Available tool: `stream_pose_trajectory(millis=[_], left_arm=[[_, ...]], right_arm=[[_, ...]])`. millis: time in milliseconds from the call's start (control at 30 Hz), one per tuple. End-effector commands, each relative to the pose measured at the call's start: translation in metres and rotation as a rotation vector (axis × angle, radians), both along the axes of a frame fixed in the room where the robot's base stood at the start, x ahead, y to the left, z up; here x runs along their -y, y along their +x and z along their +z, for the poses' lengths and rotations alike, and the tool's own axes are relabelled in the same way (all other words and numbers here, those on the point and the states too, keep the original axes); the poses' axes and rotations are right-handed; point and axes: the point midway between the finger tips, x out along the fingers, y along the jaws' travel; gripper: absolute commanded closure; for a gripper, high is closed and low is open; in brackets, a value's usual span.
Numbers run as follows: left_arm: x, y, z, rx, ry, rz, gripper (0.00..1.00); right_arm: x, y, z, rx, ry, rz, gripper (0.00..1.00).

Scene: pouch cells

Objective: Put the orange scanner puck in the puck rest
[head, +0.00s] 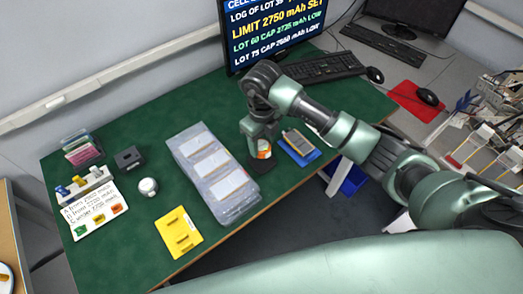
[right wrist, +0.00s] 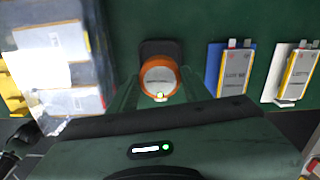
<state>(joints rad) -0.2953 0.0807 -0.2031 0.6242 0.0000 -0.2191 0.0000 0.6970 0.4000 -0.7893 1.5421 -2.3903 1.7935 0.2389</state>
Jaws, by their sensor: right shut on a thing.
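The orange scanner puck (head: 264,149) is between the fingers of my right gripper (head: 262,146), which points down at the right part of the green table. In the right wrist view the puck (right wrist: 160,79), an orange ring with a pale round face, sits between the fingertips (right wrist: 158,96). A dark, flat, rounded piece, seemingly the puck rest (right wrist: 161,48), shows just beyond and partly under the puck; its dark edge (head: 256,166) also shows below the gripper in the head view. I cannot tell whether the puck touches it. My left gripper is not in view.
A clear tray (head: 231,212) with several white cells lies left of the gripper. A blue pad with a pouch cell (head: 298,142) lies close on the right. A yellow plate (head: 178,232), a white round knob (head: 148,187) and a black block (head: 129,158) stand further left.

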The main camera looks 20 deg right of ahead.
Motion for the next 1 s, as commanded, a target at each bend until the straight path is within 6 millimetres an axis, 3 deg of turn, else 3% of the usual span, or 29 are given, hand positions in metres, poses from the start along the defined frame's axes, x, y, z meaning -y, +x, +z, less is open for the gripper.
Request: stream_pose_trajectory(millis=[433, 867, 900, 933, 1000], left_arm=[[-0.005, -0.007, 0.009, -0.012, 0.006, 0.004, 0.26], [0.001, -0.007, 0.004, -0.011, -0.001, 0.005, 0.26], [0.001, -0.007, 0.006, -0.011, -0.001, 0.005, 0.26], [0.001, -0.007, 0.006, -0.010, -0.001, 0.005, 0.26], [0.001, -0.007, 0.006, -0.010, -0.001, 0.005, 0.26]], right_arm=[[-0.001, 0.000, -0.051, -0.001, 0.002, -0.001, 0.96], [0.000, 0.001, -0.060, 0.002, 0.001, 0.000, 0.96], [0.000, 0.001, -0.058, 0.002, 0.001, 0.000, 0.41], [0.000, 0.001, -0.058, 0.002, 0.001, 0.000, 0.32], [0.000, 0.001, -0.058, 0.002, 0.001, 0.000, 0.30]])
